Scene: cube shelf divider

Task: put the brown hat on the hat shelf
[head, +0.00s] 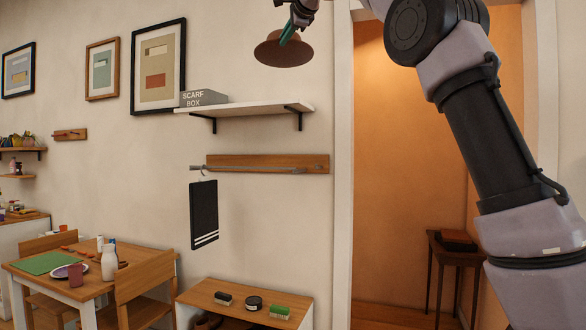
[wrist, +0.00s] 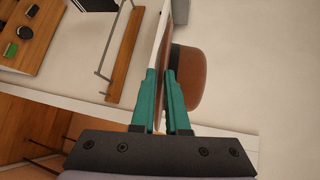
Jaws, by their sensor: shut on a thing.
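The brown hat (head: 283,52) hangs in my gripper (head: 289,34), whose green fingers are shut on it. The hat is in the air above the right part of the white hat shelf (head: 248,107), with a clear gap between them in the head view. In the wrist view the hat's brown crown (wrist: 190,80) shows to the right of the shut fingers (wrist: 164,92), and its brim is seen nearly edge-on between them. The shelf is on the wall on two black brackets.
A grey scarf box (head: 204,98) stands on the shelf's left end; the rest of its top looks clear. A white door frame (head: 343,180) stands right of the shelf.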

